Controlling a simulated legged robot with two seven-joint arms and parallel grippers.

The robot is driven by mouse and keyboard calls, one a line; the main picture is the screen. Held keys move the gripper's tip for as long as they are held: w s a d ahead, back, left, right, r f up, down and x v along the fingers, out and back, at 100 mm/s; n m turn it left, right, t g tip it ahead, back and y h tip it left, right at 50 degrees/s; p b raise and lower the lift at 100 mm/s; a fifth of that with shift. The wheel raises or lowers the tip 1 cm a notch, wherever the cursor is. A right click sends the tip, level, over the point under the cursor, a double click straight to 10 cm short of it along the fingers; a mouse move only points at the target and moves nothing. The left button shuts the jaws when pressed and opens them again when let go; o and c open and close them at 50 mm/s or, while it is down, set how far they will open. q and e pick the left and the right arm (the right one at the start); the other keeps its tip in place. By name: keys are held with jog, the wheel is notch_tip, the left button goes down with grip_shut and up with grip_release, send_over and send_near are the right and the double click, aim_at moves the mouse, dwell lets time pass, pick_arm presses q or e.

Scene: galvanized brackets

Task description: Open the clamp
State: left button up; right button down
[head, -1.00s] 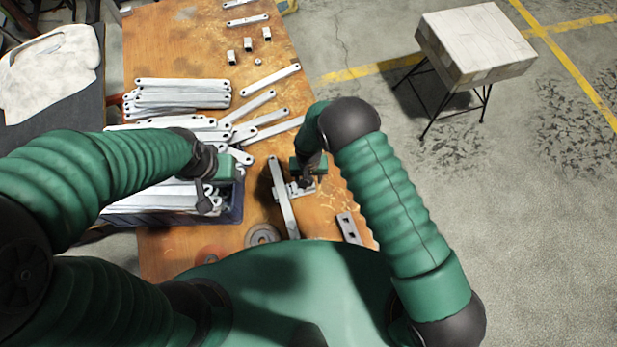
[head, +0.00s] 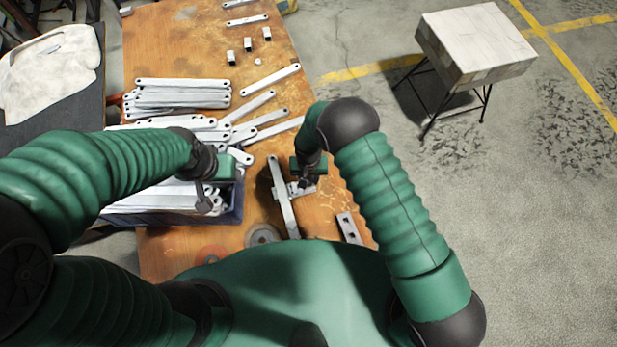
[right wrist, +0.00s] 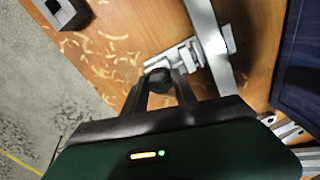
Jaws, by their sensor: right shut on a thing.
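The metal clamp (head: 308,189) sits on the wooden table, partly hidden under my right gripper (head: 303,183). In the right wrist view the clamp (right wrist: 183,58) lies beside a long flat bracket (right wrist: 210,45) and appears to touch it. My right gripper (right wrist: 160,82) is shut on the clamp's dark round handle end (right wrist: 158,76). The same bracket (head: 284,203) runs lengthwise beside the clamp in the head view. My left gripper (head: 204,198) hangs over the blue box of brackets; its jaw opening is too small to tell.
The blue box (head: 237,208) stands at the table's left edge. Several loose brackets (head: 182,93) lie farther up the table. A slotted metal piece (head: 349,228) lies to the right of the clamp, and a round disc (head: 263,235) near my body.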

jog(key=n, duration=1.4)
jog(key=c, duration=1.1)
grip_release()
jog(key=shift+n, duration=0.7)
jog(key=shift+c, duration=0.2)
notch_tip(320, 180, up, 6)
jog(key=p, duration=0.5)
jog(key=shift+r, duration=0.15)
